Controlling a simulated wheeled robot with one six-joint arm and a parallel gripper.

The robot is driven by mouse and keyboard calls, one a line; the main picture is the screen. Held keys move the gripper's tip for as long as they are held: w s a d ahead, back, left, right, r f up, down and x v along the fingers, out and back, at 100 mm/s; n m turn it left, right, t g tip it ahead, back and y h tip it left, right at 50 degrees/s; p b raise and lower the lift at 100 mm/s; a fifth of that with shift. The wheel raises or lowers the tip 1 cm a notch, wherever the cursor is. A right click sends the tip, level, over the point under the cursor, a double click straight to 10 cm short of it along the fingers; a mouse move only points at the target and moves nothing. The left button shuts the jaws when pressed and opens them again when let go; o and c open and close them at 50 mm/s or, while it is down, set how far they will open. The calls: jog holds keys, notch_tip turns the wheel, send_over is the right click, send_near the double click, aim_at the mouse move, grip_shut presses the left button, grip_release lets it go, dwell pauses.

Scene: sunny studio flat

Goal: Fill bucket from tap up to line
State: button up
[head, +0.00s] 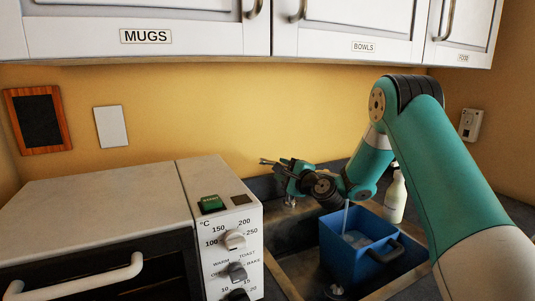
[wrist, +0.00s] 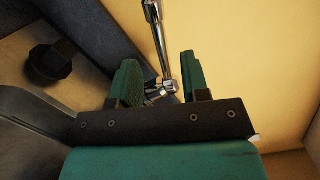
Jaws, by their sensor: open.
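The blue bucket (head: 345,262) stands upright in the sink (head: 290,262), with its dark handle on the right side. A thin stream of water (head: 346,217) falls into it, and pale water (head: 355,239) shows inside. I cannot make out the line. My gripper (head: 280,168) is at the tap, above and to the left of the bucket, and hides most of the tap in the head view. In the wrist view my open gripper (wrist: 160,78) has its green fingers on either side of the chrome tap (wrist: 154,30); I cannot tell whether they touch it.
A toaster oven (head: 232,240) stands left of the sink. A pale bottle (head: 396,198) stands behind the bucket at the right, near my arm. White cabinets (head: 150,30) hang above. The yellow wall (head: 230,110) is close behind the tap.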

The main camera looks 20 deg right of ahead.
aim_at(272, 164)
jog(key=w+p, duration=0.1)
jog(key=w, duration=0.2)
jog(key=w+a+p, duration=0.1)
jog(key=w, duration=0.4)
jog(key=shift+w+a+p, duration=0.2)
jog(key=shift+w+p, duration=0.2)
